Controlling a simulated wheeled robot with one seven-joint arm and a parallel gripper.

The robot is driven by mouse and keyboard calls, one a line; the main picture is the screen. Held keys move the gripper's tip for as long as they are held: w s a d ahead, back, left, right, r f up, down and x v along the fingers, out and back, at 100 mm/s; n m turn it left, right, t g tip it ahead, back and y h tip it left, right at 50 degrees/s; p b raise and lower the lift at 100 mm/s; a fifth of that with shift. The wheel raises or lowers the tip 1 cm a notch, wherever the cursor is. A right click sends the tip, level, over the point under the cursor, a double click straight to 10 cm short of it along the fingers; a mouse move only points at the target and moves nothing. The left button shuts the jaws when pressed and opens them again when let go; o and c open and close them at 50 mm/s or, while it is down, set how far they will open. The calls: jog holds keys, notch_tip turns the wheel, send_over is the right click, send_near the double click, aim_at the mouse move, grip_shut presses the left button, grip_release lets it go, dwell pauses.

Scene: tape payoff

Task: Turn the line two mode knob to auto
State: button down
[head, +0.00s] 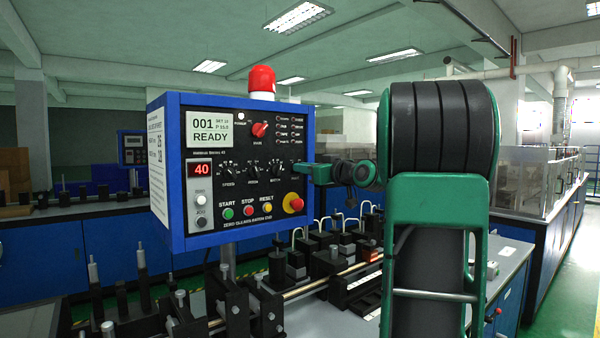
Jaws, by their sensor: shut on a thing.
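The blue control box (178,238) faces me with a dark panel, a display reading "001 READY" (213,130) and a red counter showing 40 (201,170). A red-handled knob (260,130) sits upper middle; its label is too small to read surely. Below it is a row of black knobs, at left (228,172), middle (252,171) and right (276,170). My gripper (299,173), green and dark, reaches in from the right at this row's right end. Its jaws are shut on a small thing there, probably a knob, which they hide. I cannot tell which setting any knob has.
Green, red and yellow buttons (248,210) and a red emergency stop (293,203) lie below the knobs. A red beacon (261,80) tops the box. Metal fixtures and rods (300,280) crowd the bench below. Another small panel (133,150) stands far left.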

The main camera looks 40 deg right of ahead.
jog(key=shift+w+a+n, duration=0.1)
jog(key=shift+a+n, duration=0.1)
jog(key=shift+n, duration=2)
jog(key=c, duration=1.8)
grip_release()
jog(key=shift+c, duration=0.2)
jog(key=s, duration=1)
jog(key=shift+s+a, duration=0.35)
